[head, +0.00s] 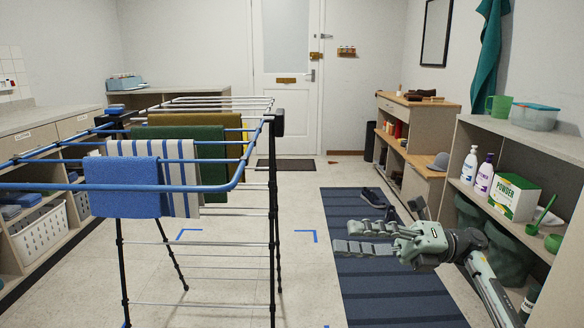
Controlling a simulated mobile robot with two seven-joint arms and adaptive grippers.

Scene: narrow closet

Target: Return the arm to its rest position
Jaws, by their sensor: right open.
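My right gripper (368,237) comes in from the lower right and points left, above the dark blue striped rug. Its fingers are spread apart and nothing shows between them. My right arm reaches back toward the lower right corner, close in front of the right shelf unit. My left gripper and left arm are not in the head view.
A drying rack (274,210) with hanging towels, including a blue towel (125,188), stands on the left. The right shelf unit (545,145) holds bottles and a powder box (515,198). Shoes (375,197) lie on the rug (375,285). Floor between rack and rug is clear.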

